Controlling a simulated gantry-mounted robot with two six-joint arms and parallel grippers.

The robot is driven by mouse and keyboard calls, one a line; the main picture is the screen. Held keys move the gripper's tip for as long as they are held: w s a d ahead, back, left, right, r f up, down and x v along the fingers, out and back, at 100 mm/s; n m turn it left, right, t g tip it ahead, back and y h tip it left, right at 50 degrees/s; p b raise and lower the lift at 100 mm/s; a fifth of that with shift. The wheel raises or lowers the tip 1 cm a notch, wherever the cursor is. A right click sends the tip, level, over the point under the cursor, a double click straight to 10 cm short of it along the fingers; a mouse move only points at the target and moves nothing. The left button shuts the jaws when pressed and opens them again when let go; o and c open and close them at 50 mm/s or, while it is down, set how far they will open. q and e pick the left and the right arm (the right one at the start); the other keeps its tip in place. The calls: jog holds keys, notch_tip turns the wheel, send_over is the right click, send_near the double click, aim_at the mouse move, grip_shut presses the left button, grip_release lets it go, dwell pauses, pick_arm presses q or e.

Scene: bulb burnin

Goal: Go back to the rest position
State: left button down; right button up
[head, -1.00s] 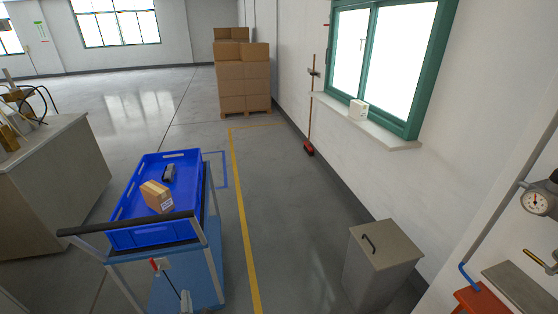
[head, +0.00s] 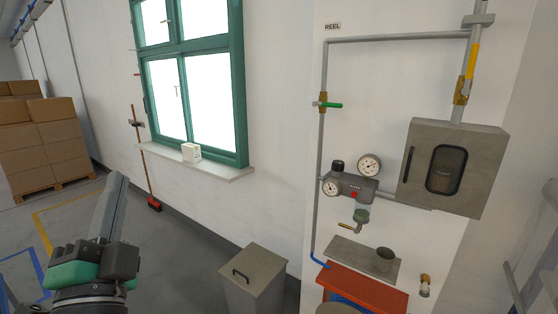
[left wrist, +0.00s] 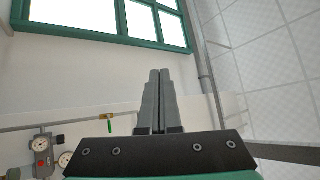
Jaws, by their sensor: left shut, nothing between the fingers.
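My left gripper (head: 112,205) stands at the lower left of the head view, pointing up in front of the floor and wall. In the left wrist view its two fingers (left wrist: 160,75) are pressed together with nothing between them. It is in free air and touches nothing that I can see. My right gripper is not in view.
A wall panel with gauges (head: 369,166), pipes and a grey windowed box (head: 455,165) is at the right. A red stand (head: 362,288) and a grey lidded bin (head: 253,278) stand below. Stacked cartons (head: 40,140) and a broom (head: 143,160) are at the left.

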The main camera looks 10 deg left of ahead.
pick_arm(q)
jog(key=s+d+r+n+t+h, duration=0.65)
jog(key=s+d+r+h, duration=0.3)
jog(key=h, duration=0.25)
notch_tip(320, 180, up, 36)
jog(key=n+p, duration=0.1)
jog(key=p, duration=3.6)
notch_tip(320, 180, down, 61)
jog(key=b, duration=6.1)
jog(key=shift+s+f+g+b, duration=0.15)
jog(key=shift+s+g+b, duration=0.15)
jog(key=shift+g, duration=0.15)
